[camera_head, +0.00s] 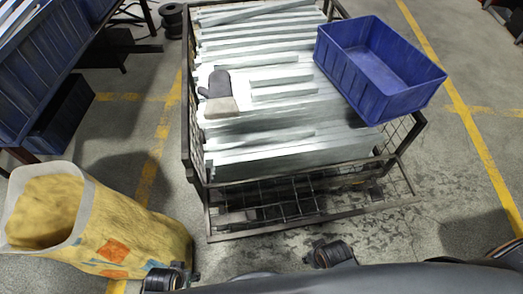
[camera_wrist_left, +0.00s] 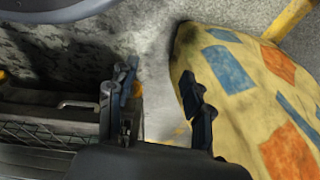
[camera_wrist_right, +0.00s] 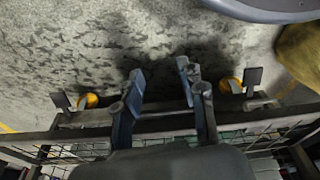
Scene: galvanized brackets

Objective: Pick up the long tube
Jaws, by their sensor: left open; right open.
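Many long grey galvanized tubes or bars (camera_head: 262,44) lie stacked side by side in a wire-mesh cage (camera_head: 300,222). I cannot tell which of them is the single long tube. A grey and beige glove (camera_head: 220,106) lies on the stack. My left gripper (camera_wrist_left: 158,85) is open and empty, between the cage's side and a yellow sack. My right gripper (camera_wrist_right: 161,75) is open and empty, over the cage's near bottom edge and the floor. Neither gripper touches a tube.
A blue crate (camera_head: 350,74) sits on the right of the cage top, covering some tubes. The patterned yellow sack (camera_head: 125,228) stands at the left front. Blue bins (camera_head: 28,70) on a rack are at far left. Floor right of the cage is largely clear.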

